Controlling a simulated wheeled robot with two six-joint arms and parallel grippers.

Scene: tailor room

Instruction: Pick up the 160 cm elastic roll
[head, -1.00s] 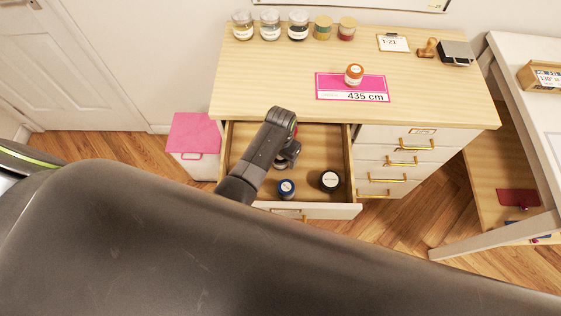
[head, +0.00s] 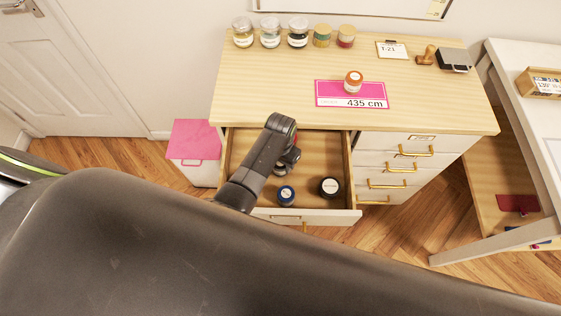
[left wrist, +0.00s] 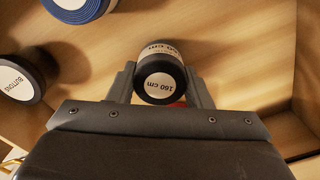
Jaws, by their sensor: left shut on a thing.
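The 160 cm elastic roll (left wrist: 160,82) is a dark roll with a white label reading "160 cm", seen in the left wrist view. My left gripper (left wrist: 160,90) is shut on it, with one finger on each side. In the head view my left gripper (head: 286,161) reaches down into the open drawer (head: 245,150), and the roll is mostly hidden by the arm there. I cannot tell whether the roll touches the drawer floor. My right gripper is not in view.
The drawer walls surround the gripper.

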